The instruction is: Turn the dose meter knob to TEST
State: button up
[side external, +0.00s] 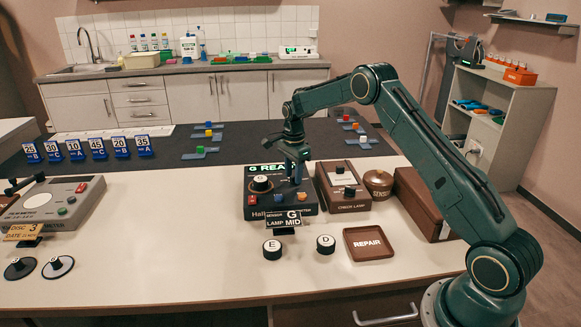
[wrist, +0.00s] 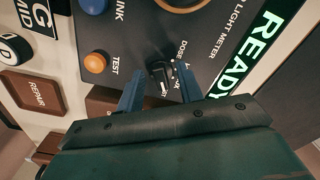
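The meter (side external: 282,205) is a dark box on the bench with a lit green READY display. In the wrist view its panel (wrist: 120,30) carries LIGHT METER and DOSE lettering. A black knob (wrist: 159,74) with a white mark sits by the DOSE label. Small labels around it are partly hidden, so I cannot read its setting. A TEST label stands beside an orange button (wrist: 95,63). My gripper (wrist: 160,80) is open, its two blue fingers on either side of the knob, with gaps visible. In the side view my gripper (side external: 297,176) is low over the meter's right part.
A CHECK LAMP box (side external: 343,188) stands close right of the meter, with a brown round pot (side external: 378,183) beyond. In front are a LAMP MID sign (side external: 283,221), caps E (side external: 272,249) and D (side external: 325,244), and a REPAIR tray (side external: 350,250). A grey meter (side external: 52,203) is far left.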

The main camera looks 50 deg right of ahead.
aim_at(293, 177)
notch_tip(293, 177, up, 14)
dwell(0.7)
jog(key=s+a+r+n+t, duration=0.3)
jog(key=s+a+r+n, duration=0.7)
jog(key=s+a+r, duration=0.6)
jog(key=s+a+f+n+t, duration=0.1)
jog(key=s+f+n, duration=0.1)
jog(key=s, duration=0.5)
jog(key=s+a+f+n, duration=0.2)
jog(key=s+n, duration=0.3)
jog(key=s, duration=0.3)
jog(key=s+a+f+n+t, duration=0.1)
jog(key=s+f+n, duration=0.2)
jog(key=s, duration=0.4)
jog(key=shift+s+a+n+t, duration=0.15)
jog(key=shift+a+n+t, duration=0.15)
jog(key=shift+n, duration=0.3)
